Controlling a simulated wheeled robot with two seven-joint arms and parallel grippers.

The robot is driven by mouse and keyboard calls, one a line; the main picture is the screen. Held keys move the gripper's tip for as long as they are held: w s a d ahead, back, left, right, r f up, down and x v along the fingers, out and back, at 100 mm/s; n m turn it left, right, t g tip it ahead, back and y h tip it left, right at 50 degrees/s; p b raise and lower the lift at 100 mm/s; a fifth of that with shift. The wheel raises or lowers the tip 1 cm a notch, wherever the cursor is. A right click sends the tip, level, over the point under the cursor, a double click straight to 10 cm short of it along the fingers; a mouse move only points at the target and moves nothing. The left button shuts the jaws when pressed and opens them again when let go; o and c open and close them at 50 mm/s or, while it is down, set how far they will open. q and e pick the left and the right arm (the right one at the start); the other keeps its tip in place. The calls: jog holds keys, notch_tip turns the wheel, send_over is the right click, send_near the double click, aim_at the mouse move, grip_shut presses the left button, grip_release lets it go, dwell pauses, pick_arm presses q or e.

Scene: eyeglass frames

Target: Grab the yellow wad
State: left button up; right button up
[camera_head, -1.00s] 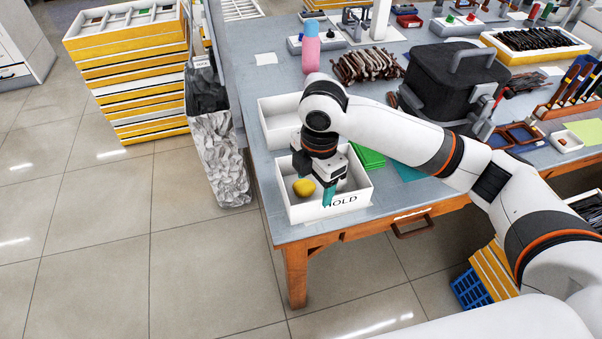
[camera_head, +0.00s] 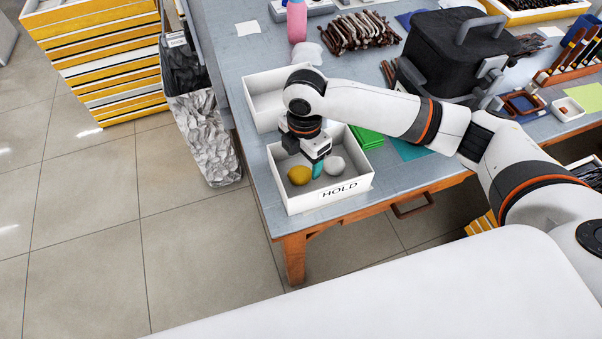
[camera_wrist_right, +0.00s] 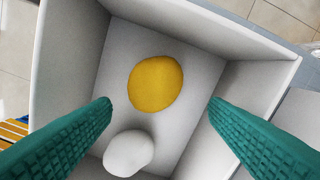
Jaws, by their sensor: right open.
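The yellow wad (camera_head: 299,175) lies in the white box marked HOLD (camera_head: 345,187), towards its left side. A white wad (camera_head: 334,164) lies in the same box, to the right of the yellow one. My right gripper (camera_head: 317,170) points down into the box and is open and empty. In the right wrist view, the yellow wad (camera_wrist_right: 155,83) lies beyond and between the two teal fingers (camera_wrist_right: 160,118), touching neither. The white wad (camera_wrist_right: 128,152) shows nearer the bottom of that view. My left gripper is not in view.
A second white box (camera_head: 262,95) stands behind the HOLD box, close to my right wrist. The HOLD box walls rise around both wads. A green stack (camera_head: 367,138) and a black bag (camera_head: 450,55) stand to the right. The table's left edge is close to the HOLD box.

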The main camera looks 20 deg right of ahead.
aim_at(306, 167)
jog(key=f, duration=0.4)
jog(key=shift+s+d+f, duration=0.15)
jog(key=shift+d+f, duration=0.05)
jog(key=shift+d, duration=0.05)
jog(key=shift+c, duration=0.3)
jog(key=c, duration=1)
jog(key=shift+r, duration=0.1)
notch_tip(306, 167, up, 10)
